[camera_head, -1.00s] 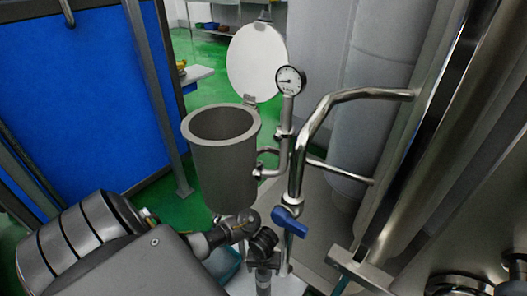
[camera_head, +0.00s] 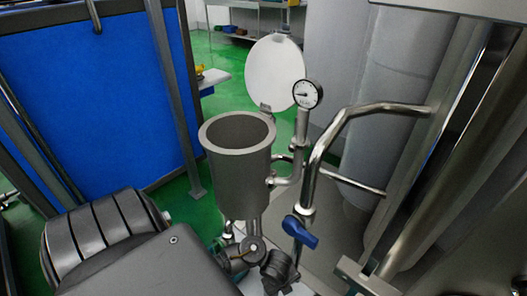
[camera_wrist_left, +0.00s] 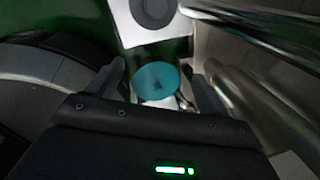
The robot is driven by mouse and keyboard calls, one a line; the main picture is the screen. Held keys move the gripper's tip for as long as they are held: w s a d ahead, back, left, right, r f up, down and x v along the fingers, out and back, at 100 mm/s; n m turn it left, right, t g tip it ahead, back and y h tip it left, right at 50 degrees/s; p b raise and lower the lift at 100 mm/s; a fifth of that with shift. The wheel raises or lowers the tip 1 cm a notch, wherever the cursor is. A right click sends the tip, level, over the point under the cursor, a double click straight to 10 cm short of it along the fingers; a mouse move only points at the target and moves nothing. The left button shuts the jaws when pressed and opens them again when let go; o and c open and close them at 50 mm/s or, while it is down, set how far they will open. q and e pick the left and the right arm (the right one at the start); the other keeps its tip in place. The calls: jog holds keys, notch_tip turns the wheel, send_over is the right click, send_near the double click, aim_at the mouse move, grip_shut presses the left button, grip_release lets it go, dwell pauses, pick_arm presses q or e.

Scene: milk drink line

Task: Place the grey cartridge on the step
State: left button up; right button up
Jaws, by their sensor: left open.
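My left gripper (camera_wrist_left: 160,85) is open, its two dark fingers apart in the left wrist view. A round teal thing (camera_wrist_left: 157,82) shows between the fingertips; I cannot tell how far beyond them it lies. A grey round thing with a dark centre (camera_wrist_left: 153,10) sits on a pale flat surface (camera_wrist_left: 128,35) at the top edge, ahead of the fingers. I cannot tell if these are the cartridge and the step. In the head view my left arm covers the lower left, and I cannot make out the fingertips. My right gripper is not in view.
An open grey vessel (camera_head: 240,175) with a raised white lid (camera_head: 272,72) stands mid-view. A gauge (camera_head: 308,94), steel pipes (camera_head: 322,150) and a blue-handled valve (camera_head: 300,232) crowd its right. A blue panel (camera_head: 85,110) is at left; green floor shows beyond.

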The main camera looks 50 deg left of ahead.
pick_arm(q)
jog(key=s+r+n+t, duration=0.1)
jog(key=s+r+n, duration=0.9)
jog(key=n, duration=0.9)
jog(key=shift+s+d, duration=0.3)
jog(key=shift+s, duration=0.1)
